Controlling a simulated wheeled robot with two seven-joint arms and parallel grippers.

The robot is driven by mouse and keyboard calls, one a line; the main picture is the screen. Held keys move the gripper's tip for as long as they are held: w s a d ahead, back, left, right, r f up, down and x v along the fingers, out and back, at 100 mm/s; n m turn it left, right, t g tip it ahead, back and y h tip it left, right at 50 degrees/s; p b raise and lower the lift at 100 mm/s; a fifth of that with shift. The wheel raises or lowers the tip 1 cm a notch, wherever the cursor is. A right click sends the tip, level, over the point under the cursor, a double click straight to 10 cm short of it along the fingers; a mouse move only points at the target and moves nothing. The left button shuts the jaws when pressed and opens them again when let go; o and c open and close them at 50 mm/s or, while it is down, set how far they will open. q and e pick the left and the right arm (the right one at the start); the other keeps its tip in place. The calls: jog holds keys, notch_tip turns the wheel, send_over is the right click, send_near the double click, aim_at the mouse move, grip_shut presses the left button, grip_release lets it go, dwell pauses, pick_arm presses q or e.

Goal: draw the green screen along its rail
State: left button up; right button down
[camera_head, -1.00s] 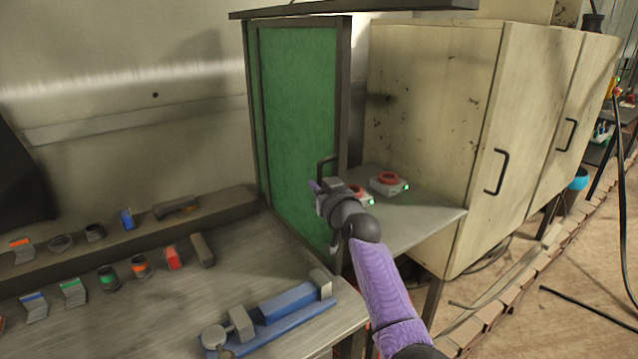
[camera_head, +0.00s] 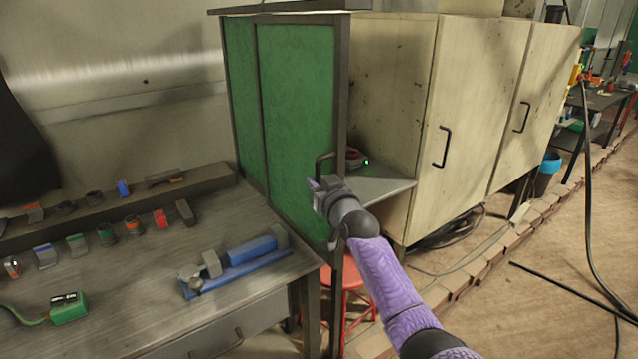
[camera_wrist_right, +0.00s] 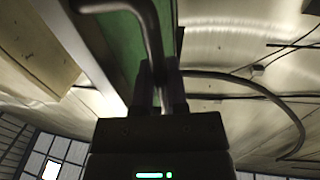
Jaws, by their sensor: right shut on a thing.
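The green screen (camera_head: 297,120) stands upright in a dark frame under its overhead rail (camera_head: 290,6), behind the workbench's right end. A second green panel (camera_head: 243,95) shows to its left, partly overlapped by it. My right gripper (camera_head: 318,184) is shut on the dark handle (camera_head: 324,162) at the screen's right edge. In the right wrist view the jaws (camera_wrist_right: 160,90) close around the handle bar (camera_wrist_right: 150,35), with the green screen (camera_wrist_right: 122,40) behind it. My left gripper is not in view.
The workbench (camera_head: 120,290) at left holds a blue fixture (camera_head: 250,255) and several small parts. Right of the screen are a grey shelf (camera_head: 385,187) with a red-topped device (camera_head: 354,157) and beige cabinets (camera_head: 470,110). A red stool (camera_head: 350,278) stands below.

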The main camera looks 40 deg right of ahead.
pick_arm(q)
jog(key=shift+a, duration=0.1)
pick_arm(e)
jog(key=c, duration=0.7)
grip_release()
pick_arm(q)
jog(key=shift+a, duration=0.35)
pick_arm(e)
jog(key=shift+o, duration=0.2)
jog(key=shift+s, duration=0.1)
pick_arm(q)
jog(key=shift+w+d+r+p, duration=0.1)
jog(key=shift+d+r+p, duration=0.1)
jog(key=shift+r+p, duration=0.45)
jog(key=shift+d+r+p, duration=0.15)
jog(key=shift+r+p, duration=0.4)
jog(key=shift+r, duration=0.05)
pick_arm(e)
jog(key=v, duration=0.9)
jog(key=shift+s, duration=0.3)
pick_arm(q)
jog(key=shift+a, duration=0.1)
pick_arm(e)
jog(key=shift+a, duration=0.1)
